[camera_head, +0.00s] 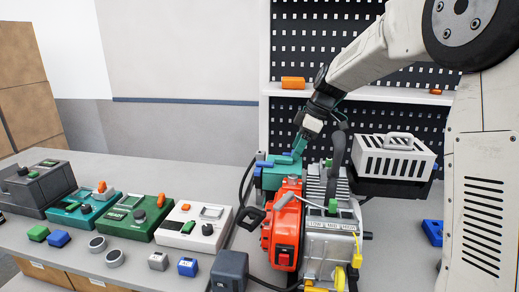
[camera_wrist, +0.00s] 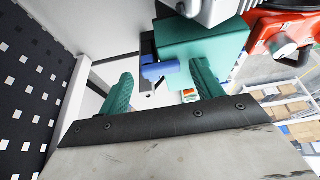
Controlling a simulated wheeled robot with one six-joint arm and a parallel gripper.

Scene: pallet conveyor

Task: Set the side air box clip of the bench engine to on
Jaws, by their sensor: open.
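The bench engine (camera_head: 313,235), red and grey, stands on the bench at the centre right of the head view. A teal side air box (camera_head: 270,180) is on its far left side, with blue parts at its top. In the wrist view the teal box (camera_wrist: 205,50) fills the top centre, and a blue clip (camera_wrist: 160,70) sticks out at its left. My gripper (camera_wrist: 162,88) is open, with one teal finger on each side of the clip and apart from it. In the head view my gripper (camera_head: 299,146) reaches down over the box and partly hides it. The clip's setting cannot be told.
Several control boxes stand left of the engine, including a white one (camera_head: 193,226) and a green one (camera_head: 136,217). A dark pegboard rack (camera_head: 390,120) rises behind. A white vented box (camera_head: 394,157) is close to the right of my arm. Cables run beside the engine.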

